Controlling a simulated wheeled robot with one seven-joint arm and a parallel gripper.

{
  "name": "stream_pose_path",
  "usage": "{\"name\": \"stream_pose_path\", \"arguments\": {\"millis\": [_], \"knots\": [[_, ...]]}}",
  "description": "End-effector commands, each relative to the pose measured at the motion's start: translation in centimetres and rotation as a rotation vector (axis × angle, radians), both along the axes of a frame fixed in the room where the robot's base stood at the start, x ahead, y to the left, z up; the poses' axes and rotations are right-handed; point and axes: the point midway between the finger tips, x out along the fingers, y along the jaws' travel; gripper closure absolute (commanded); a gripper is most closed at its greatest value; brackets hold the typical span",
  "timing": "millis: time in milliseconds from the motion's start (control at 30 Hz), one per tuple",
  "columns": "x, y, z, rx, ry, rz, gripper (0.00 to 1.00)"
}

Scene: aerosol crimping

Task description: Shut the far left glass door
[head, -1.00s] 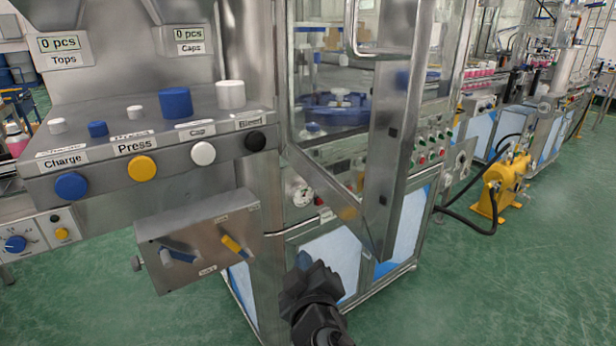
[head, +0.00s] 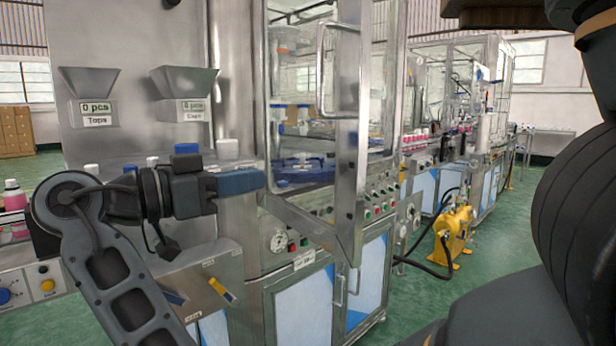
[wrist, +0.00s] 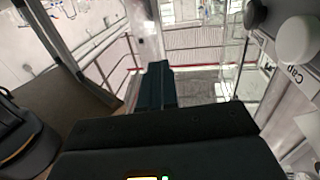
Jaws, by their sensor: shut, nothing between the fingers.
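The glass door (head: 347,185) of the nearest cabinet stands open, swung out toward me, with its metal frame slanting outward. Its long bar handle (head: 322,70) is on the upper part of the door. My gripper (head: 255,181) is shut and empty, pointing right, just left of the door opening in the head view. Whether it touches the door frame cannot be told. In the wrist view, its dark fingers (wrist: 157,85) are together, pointing toward the cabinet.
A blue turntable (head: 300,165) is inside the cabinet. A yellow pump (head: 455,235) stands on the green floor at the right. Part of my body fills the right edge.

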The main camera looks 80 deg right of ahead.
Motion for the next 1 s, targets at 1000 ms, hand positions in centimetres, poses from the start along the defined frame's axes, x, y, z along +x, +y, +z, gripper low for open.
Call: {"name": "stream_pose_path", "arguments": {"millis": [1000], "knots": [[-9.3,-10.2,0.2,-0.002,-0.011,-0.013,1.0]]}}
